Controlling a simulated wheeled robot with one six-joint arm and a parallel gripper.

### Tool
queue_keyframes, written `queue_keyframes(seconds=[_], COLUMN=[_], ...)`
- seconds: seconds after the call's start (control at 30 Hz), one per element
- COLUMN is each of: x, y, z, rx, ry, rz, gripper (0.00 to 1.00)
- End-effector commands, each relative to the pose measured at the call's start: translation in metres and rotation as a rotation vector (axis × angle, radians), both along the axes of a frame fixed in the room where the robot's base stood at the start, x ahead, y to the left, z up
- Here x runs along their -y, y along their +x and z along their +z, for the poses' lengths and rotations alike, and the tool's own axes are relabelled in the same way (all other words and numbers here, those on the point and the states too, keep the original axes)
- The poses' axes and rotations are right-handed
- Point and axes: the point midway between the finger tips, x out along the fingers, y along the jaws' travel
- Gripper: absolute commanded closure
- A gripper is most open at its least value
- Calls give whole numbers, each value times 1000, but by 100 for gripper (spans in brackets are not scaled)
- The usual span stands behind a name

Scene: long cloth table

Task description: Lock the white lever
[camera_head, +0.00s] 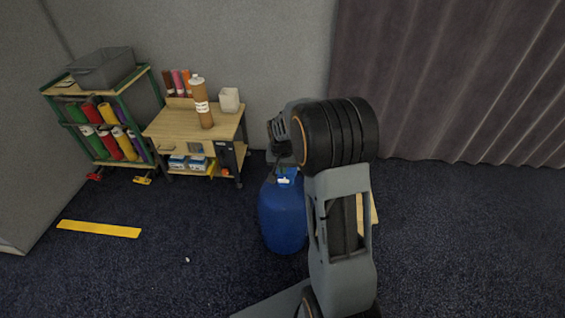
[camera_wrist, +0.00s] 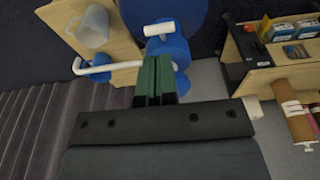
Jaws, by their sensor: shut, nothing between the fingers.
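A blue barrel (camera_head: 283,218) stands on the floor left of my arm, with a blue top fitting and a small white part (camera_head: 284,181). In the wrist view the blue fitting (camera_wrist: 172,48) carries a short white bar (camera_wrist: 159,29) and a long bent white rod (camera_wrist: 105,68) reaching left. I cannot tell for sure which is the lever. My gripper (camera_wrist: 155,60) has its green fingers shut and empty, in front of the fitting. They cover part of it and the rod's inner end; contact cannot be told.
In the wrist view, a wooden board (camera_wrist: 112,38) bears a pale mug (camera_wrist: 93,27). The left floor is mostly clear.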

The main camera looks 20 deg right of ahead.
Motion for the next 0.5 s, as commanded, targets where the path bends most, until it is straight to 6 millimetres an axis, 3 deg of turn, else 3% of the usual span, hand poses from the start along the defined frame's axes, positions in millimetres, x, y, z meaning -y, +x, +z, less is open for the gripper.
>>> queue_keyframes(seconds=[0.03, 0.2, 0.5], x=[1, 3, 5], y=[1, 5, 8], z=[-13, -37, -58], rx=[-2, -1, 1], ry=[0, 1, -1], rz=[0, 0, 0], gripper=[100, 100, 100])
